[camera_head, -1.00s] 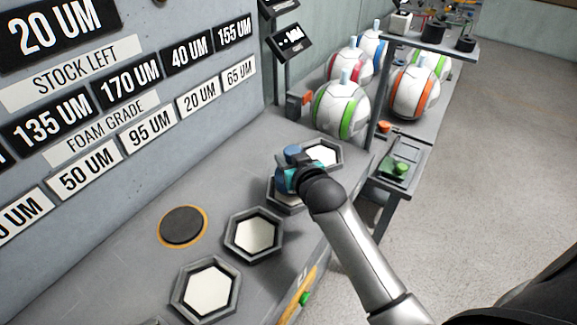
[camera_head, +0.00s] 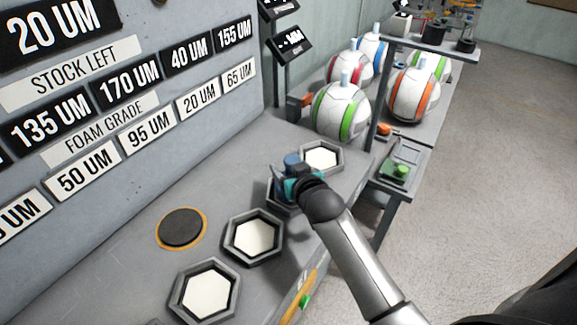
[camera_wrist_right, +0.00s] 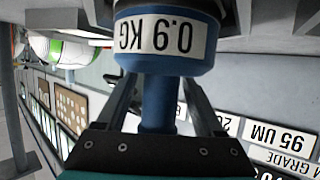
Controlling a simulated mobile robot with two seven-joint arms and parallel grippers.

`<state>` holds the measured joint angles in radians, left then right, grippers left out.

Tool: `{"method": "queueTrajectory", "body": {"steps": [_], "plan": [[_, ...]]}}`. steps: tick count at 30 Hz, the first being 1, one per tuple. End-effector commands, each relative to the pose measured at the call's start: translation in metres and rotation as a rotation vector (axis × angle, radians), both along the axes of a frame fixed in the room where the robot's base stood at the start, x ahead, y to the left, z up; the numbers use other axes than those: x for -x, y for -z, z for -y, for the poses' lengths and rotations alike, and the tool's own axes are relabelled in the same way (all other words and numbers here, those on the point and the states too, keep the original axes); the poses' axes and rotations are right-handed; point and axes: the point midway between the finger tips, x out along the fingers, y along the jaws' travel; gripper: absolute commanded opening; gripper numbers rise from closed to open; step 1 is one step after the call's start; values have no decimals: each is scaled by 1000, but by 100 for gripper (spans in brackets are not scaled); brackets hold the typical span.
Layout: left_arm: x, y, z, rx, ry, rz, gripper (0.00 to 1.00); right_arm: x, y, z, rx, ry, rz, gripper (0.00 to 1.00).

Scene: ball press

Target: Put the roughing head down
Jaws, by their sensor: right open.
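The roughing head appears to be the blue piece (camera_head: 292,161) at the third hexagonal tray (camera_head: 284,207) from the front in the head view. In the right wrist view it is a blue cylinder (camera_wrist_right: 166,66) with a white "0.9 KG" label, upside down in the picture, and a narrower blue stem. My right gripper (camera_head: 287,178) is at this tray. Its two dark fingers stand apart on either side of the stem (camera_wrist_right: 158,103). The arm hides most of the tray, so whether the head rests fully on its floor is unclear. My left gripper is out of view.
Other hexagonal trays with pale floors stand in front (camera_head: 253,237) and behind (camera_head: 321,157). A dark round pad (camera_head: 182,228) with an orange rim lies left. Striped balls (camera_head: 340,111) and a shelf (camera_head: 430,42) stand at the back. The grey bench is clear beside the sign wall.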

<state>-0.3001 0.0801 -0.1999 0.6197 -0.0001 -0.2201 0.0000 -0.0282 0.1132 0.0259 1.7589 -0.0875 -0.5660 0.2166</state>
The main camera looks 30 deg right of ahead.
Motion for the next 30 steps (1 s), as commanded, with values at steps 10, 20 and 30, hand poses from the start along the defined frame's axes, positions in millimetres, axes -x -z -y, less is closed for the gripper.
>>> {"method": "queueTrajectory", "body": {"steps": [10,20,30], "plan": [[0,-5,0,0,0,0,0,13,-8,-2,-1,-1,-1,70],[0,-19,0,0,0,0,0,67,-31,-8,0,0,-2,70],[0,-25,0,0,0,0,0,105,-47,-13,0,1,0,70]]}}
